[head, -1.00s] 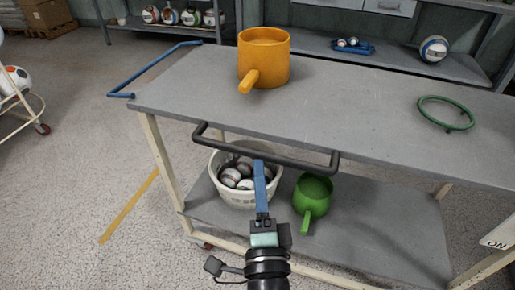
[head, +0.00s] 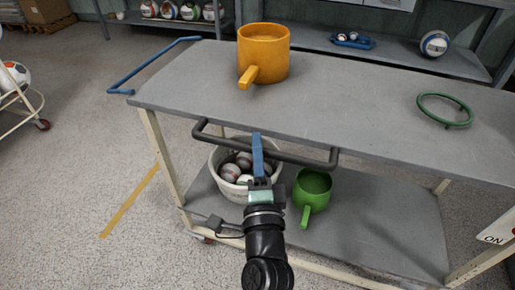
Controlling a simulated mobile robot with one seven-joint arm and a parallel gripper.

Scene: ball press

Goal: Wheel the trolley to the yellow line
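The trolley (head: 330,101) is a grey two-shelf cart with cream legs, standing in front of me. Its dark bar handle (head: 268,151) runs along the near side, and a blue handle (head: 150,66) sticks out at the left end. My gripper (head: 258,140) is at the middle of the dark handle, its blue finger overlapping the bar; only one finger shows clearly, so I cannot tell whether it grips. The yellow line (head: 129,203) is on the floor left of the trolley, its far end passing behind the trolley's left leg.
An orange pot (head: 264,55) and a green ring (head: 445,110) sit on the top shelf. A white basket of balls (head: 233,184) and a green pot (head: 312,188) are on the lower shelf. A ball rack (head: 22,95) stands at far left. Floor at left is clear.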

